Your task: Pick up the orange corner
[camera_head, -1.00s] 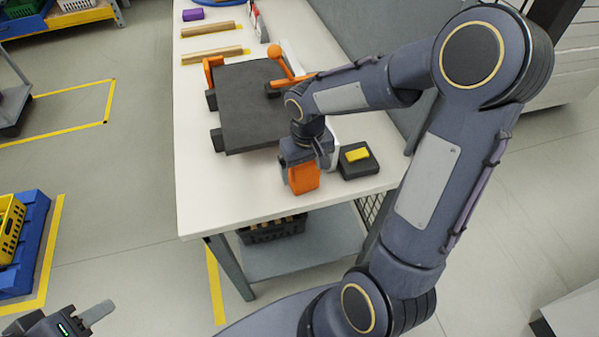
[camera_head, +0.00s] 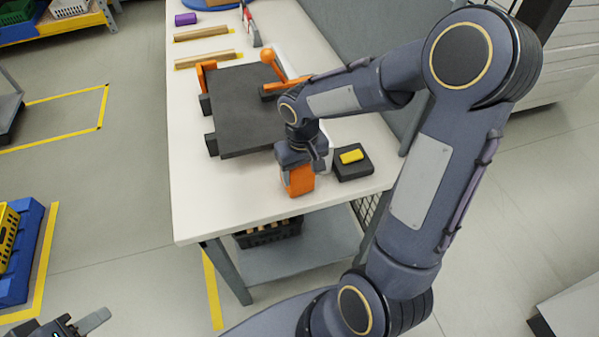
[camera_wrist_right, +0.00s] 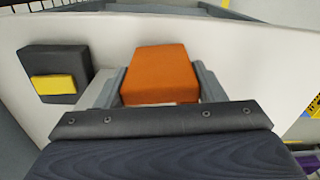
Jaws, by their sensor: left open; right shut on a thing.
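The orange corner (camera_head: 300,180) is a small block at the near end of the white table (camera_head: 245,210). My right gripper (camera_head: 299,172) reaches down over it and is shut on it. In the right wrist view the orange corner (camera_wrist_right: 160,74) sits between the two grey fingers of my right gripper (camera_wrist_right: 160,85). I cannot tell whether the block touches the table top. My left gripper (camera_head: 88,322) is only partly in view at the bottom left corner, away from the table, open and with nothing seen in it.
A dark block with a yellow piece (camera_head: 351,157) lies just right of the orange corner, also in the wrist view (camera_wrist_right: 54,87). A dark board (camera_head: 250,110) with orange clamps (camera_head: 270,68) lies behind. Wooden strips (camera_head: 205,57) lie further back. The table's near left corner is clear.

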